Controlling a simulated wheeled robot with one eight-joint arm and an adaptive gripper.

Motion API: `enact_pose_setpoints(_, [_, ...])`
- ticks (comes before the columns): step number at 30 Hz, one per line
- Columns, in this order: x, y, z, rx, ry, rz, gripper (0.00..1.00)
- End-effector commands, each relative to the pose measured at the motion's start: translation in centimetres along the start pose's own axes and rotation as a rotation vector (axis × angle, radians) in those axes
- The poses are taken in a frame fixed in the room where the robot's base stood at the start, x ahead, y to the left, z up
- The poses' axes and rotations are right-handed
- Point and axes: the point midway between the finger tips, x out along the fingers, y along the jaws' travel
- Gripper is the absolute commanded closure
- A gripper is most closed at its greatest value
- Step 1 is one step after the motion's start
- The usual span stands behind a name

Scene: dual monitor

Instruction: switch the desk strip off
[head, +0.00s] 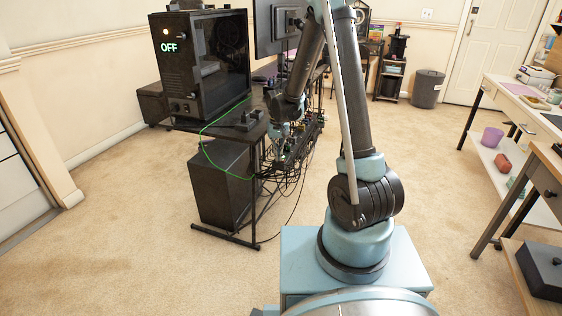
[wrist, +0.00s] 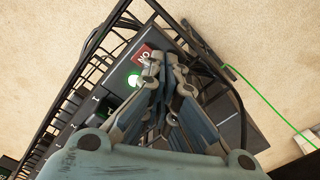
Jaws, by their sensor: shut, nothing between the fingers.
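The desk strip (wrist: 122,66) is a dark grey bar in a black wire tray in the wrist view. Near its end is a red patch (wrist: 144,55) with white lettering that reads ON upside down. Beside it a round green light (wrist: 133,80) is lit. My gripper (wrist: 163,62) is shut and empty, its fingertips right next to the red patch and green light. I cannot tell whether they touch. The fingers hide part of the strip. In the head view my gripper (head: 284,131) is at the desk's rear edge, among the strip and cables.
A black computer tower (head: 172,75) showing OFF stands on the dark desk (head: 190,127). A monitor (head: 268,28) is behind my arm. Black cables (head: 291,187) hang below the tray, and a green cable (head: 203,149) loops at the desk side. Carpet (head: 140,220) is clear at left.

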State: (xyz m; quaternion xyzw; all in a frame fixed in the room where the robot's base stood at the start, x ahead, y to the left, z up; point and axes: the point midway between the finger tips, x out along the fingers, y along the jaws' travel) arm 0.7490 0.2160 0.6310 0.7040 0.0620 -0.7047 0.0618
Motion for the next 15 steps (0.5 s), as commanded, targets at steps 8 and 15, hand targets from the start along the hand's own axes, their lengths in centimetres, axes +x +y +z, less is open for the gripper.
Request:
enact_pose_setpoints(8, [-0.5,0.0,0.0,0.000,0.000,0.000,1.00])
enact_pose_setpoints(15, [-2.0,0.0,0.0,0.000,0.000,0.000,1.00])
